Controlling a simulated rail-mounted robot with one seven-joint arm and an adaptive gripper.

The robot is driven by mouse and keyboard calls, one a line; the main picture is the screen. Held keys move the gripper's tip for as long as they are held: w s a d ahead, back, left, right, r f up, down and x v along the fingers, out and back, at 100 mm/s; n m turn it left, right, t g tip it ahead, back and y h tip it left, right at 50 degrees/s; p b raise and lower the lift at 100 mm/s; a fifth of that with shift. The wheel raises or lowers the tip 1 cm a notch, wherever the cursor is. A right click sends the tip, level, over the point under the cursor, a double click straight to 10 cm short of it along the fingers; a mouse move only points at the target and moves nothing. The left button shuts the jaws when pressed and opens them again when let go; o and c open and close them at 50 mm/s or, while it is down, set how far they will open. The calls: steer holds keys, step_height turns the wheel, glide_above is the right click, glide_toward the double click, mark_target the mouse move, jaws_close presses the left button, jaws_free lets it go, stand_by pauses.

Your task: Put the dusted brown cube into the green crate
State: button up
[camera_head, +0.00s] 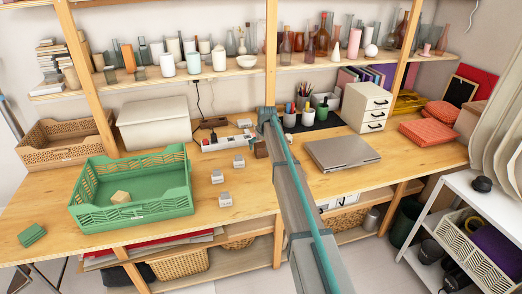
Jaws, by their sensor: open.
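A dark brown cube (261,150) sits on the wooden worktop, close against the left side of my arm in the picture and partly covered by it. I cannot make out dust on it at this size. The green crate (140,212) stands open-topped on the worktop at the left. A tan cube (121,197) lies inside the crate. My arm runs from the bottom centre up to the back of the worktop. My gripper cannot be made out; the arm's far end hides that area.
Several pale grey cubes (217,176) stand between the crate and my arm, near a white power strip (222,142). A green block (32,235) lies left of the crate. A laptop (344,153) and a drawer box (367,107) are at right. Bottles and vases fill the shelf above.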

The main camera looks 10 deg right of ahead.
mark_target(261, 145)
steer(key=x, duration=0.3)
steer(key=shift+w+f+p, duration=0.15)
steer(key=shift+p, duration=0.2)
steer(key=shift+c, duration=0.3)
steer(key=c, duration=1.4)
steer(key=shift+o, duration=0.2)
